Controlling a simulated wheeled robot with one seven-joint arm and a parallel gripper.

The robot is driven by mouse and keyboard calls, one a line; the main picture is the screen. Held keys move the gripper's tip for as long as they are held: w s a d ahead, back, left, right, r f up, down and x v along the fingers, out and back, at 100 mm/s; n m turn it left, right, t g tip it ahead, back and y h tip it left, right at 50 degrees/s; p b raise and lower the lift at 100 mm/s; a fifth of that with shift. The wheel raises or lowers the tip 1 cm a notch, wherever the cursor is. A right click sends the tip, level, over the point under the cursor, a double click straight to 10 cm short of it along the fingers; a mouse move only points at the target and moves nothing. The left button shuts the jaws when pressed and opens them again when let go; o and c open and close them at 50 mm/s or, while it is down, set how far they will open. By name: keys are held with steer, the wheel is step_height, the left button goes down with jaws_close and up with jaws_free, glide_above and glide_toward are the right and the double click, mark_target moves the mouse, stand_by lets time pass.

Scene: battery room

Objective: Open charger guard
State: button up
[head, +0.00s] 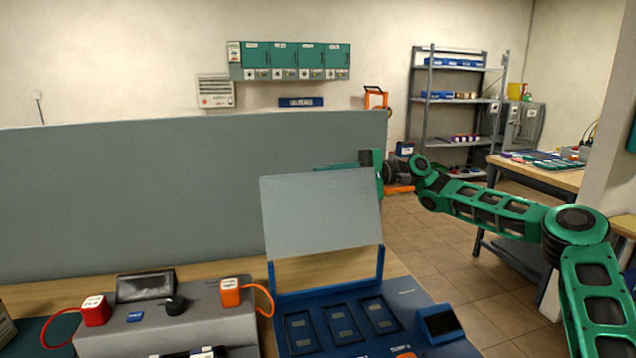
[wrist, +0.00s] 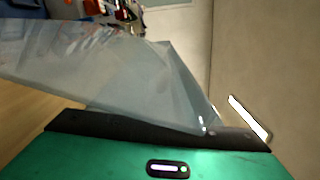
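The charger guard (head: 322,213) is a pale, see-through panel standing raised and nearly upright at the back of the blue charger (head: 395,294). Three bays in the charger's top are uncovered. My green gripper (head: 345,166) is at the guard's upper right edge, partly hidden behind it. In the wrist view the guard (wrist: 110,70) spans the picture just beyond my gripper's dark front edge (wrist: 160,130). Whether they touch is unclear. The fingertips are hidden, so I cannot tell the opening.
A grey console (head: 205,322) with a red plug (head: 95,310), a black knob and an orange plug (head: 231,292) stands left of the charger. A tall grey partition (head: 130,195) rises behind the bench. Open floor lies to the right.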

mark_target(323, 181)
steer(key=shift+x, duration=1.1)
jaws_close()
steer(key=shift+s+r, duration=0.1)
steer(key=shift+s, duration=0.2)
steer(key=shift+s+d+r+n, duration=0.2)
steer(key=shift+s+d+r, duration=0.1)
steer(key=shift+s, duration=0.3)
steer(key=shift+s+d+r+n, duration=0.2)
steer(key=shift+s+r, duration=0.15)
steer(key=shift+s, duration=0.3)
steer(key=shift+s+r+n, duration=0.1)
steer(key=shift+s+n, duration=0.05)
steer(key=shift+n, duration=0.15)
